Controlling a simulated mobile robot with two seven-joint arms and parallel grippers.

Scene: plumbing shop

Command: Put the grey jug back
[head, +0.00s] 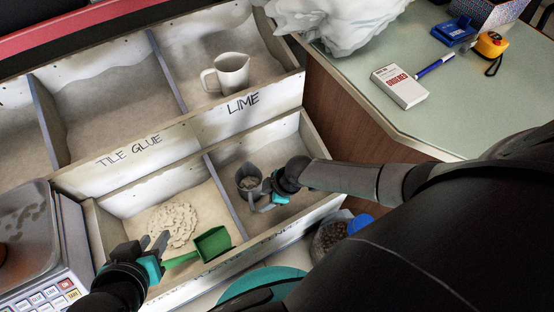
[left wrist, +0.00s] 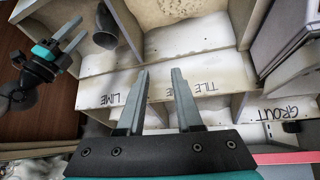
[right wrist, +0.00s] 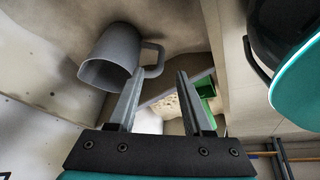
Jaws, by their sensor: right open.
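The grey jug (head: 246,184) stands in the front right compartment, its open mouth upward. It fills the upper left of the right wrist view (right wrist: 112,56) and shows in the left wrist view (left wrist: 105,30). My right gripper (head: 262,199) is open beside the jug on its handle side. In the right wrist view the handle is just ahead of and between the fingertips (right wrist: 158,73), not clasped. My left gripper (head: 155,241) is open and empty above the front left compartment, near the green scoop's handle. A pale jug (head: 232,71) stands in the LIME compartment.
A green scoop (head: 213,243) lies by a pale lumpy heap (head: 173,222) in the front left compartment. Wooden dividers (head: 221,195) separate the compartments. A scale (head: 62,262) is at left. A tub with a blue lid (head: 358,224) stands right of the bins. The counter (head: 350,107) is at right.

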